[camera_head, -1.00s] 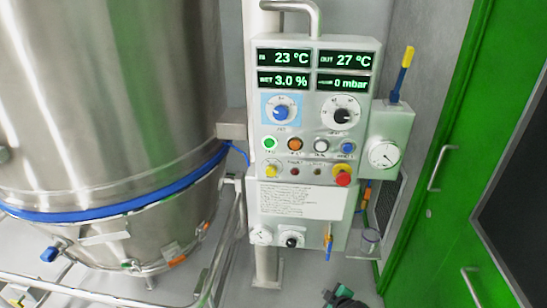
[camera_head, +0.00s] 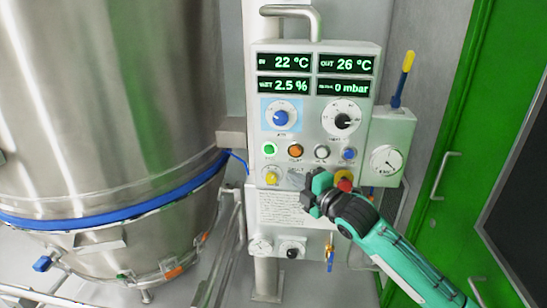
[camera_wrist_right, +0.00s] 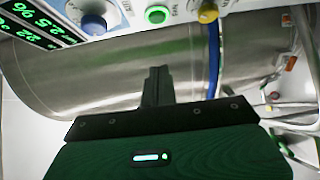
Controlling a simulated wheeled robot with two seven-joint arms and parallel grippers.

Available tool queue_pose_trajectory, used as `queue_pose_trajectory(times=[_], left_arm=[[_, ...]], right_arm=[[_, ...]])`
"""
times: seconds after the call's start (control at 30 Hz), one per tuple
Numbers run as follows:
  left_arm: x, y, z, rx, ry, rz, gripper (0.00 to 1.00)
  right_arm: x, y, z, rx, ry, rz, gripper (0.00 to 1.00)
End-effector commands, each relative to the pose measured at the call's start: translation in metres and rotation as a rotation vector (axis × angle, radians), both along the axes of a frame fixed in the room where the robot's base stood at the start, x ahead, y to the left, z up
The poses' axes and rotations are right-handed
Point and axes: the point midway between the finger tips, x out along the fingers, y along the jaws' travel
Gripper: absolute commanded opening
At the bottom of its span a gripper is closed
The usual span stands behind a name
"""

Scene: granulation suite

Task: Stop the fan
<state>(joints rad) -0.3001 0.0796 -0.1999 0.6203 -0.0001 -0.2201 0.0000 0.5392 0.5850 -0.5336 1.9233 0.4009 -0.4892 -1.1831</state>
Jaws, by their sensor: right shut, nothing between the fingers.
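The control panel (camera_head: 308,100) stands upright beside the steel vessel. Its row of buttons holds a green one that looks lit (camera_head: 269,149), an orange one (camera_head: 295,151), a white one (camera_head: 321,152) and a blue one (camera_head: 348,154). The labels are too small to read. My right gripper (camera_head: 314,188) is shut and empty in front of the panel's lower part, below the white button. It partly hides the red mushroom button (camera_head: 344,182) and the small lamps. In the wrist view the shut fingers (camera_wrist_right: 157,82) point towards the green button (camera_wrist_right: 157,15). My left gripper is not in view.
A blue knob (camera_head: 281,117) and a black knob (camera_head: 342,121) sit above the buttons, a yellow knob (camera_head: 271,177) below. A gauge box (camera_head: 388,140) is on the panel's right side. The steel vessel (camera_head: 100,100) is at left, a green door (camera_head: 440,150) at right.

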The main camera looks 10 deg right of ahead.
Motion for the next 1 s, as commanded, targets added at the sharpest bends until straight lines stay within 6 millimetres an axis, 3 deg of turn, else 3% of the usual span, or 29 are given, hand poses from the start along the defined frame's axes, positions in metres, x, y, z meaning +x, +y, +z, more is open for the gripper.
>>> queue_pose_trajectory(times=[0.37,0.87,1.0], left_arm=[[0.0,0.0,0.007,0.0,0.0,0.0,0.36],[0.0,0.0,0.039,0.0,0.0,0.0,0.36],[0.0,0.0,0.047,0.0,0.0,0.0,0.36]], right_arm=[[0.012,0.006,0.001,0.003,0.004,-0.002,0.0],[0.087,0.049,0.002,0.004,0.005,-0.001,0.0],[0.106,0.043,0.002,0.001,0.004,-0.004,0.0]])
